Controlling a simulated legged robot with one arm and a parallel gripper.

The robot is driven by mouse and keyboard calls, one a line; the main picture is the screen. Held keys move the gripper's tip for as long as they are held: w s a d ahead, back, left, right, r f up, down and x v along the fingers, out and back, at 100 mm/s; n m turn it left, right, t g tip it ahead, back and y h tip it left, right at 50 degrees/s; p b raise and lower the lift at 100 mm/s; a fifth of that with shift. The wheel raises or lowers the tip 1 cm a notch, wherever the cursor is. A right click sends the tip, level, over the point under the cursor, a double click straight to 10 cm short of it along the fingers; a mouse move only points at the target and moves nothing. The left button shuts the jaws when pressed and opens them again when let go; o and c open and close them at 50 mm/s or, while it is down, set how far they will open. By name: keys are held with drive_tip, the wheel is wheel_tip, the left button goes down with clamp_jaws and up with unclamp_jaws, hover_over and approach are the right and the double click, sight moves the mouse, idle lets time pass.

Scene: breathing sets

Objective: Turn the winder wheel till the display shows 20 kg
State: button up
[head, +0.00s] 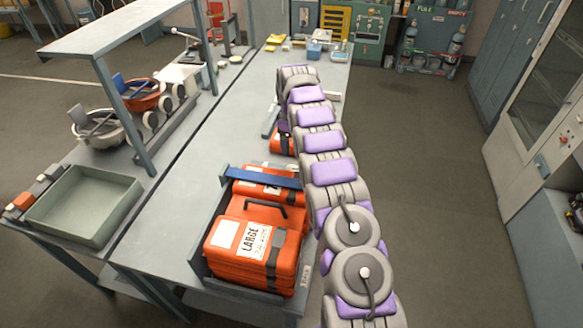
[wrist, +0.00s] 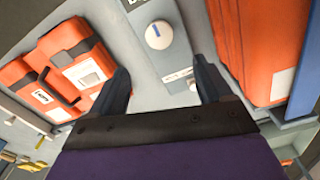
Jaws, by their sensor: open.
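My gripper (wrist: 164,78) is open and empty in the wrist view, its two dark fingers spread apart. I cannot tell whether this is the winder wheel. The fingers appear apart from the dial. No readable kg display shows in either view. In the head view my arm reaches forward along the bench's right side and hides what lies beneath its far end.
Orange cases (wrist: 70,70) lie left of the fingers, and a tall orange case (wrist: 258,45) stands right. In the head view a tray of orange cases (head: 255,240) sits on the near bench (head: 150,240). A green tray (head: 85,205) is at left. Floor at right is clear.

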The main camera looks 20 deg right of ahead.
sight(292, 168)
drive_tip(key=f, duration=0.8)
drive_tip(key=f+b, duration=0.1)
drive_tip(key=f, duration=0.3)
drive_tip(key=shift+d, duration=0.3)
drive_tip(key=shift+a+f, duration=0.3)
drive_tip(key=shift+f, duration=0.1)
drive_tip(key=shift+d, duration=0.2)
drive_tip(key=c, duration=0.5)
drive_tip(key=shift+a, duration=0.1)
drive_tip(key=c, duration=0.5)
drive_tip(key=shift+r, duration=0.1)
drive_tip(key=shift+c, duration=0.2)
